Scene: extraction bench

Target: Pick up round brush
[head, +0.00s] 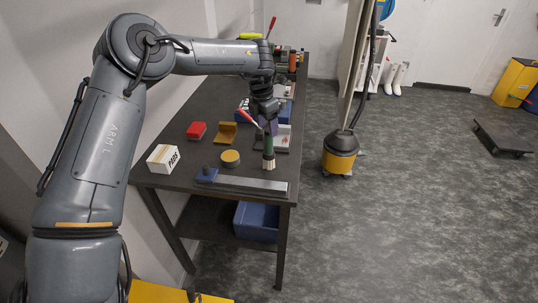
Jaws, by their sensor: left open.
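The round brush (268,149) looks like the dark green upright piece with pale bristles at its lower end, over the front part of the dark bench (210,115). My left gripper (267,125) points down from above, with its jaws at the top of the brush. The jaws are open; their fingers are small and dark here, so I cannot tell whether they touch the brush. The brush's upper end is hidden by the gripper. My right gripper is out of view.
Near the brush are a long flat metal tool with a blue end (245,184), a round yellow tin (230,158), a white PADS box (163,158), a red block (196,130) and a tan holder (222,132). A yellow-black vacuum (340,152) stands right of the bench.

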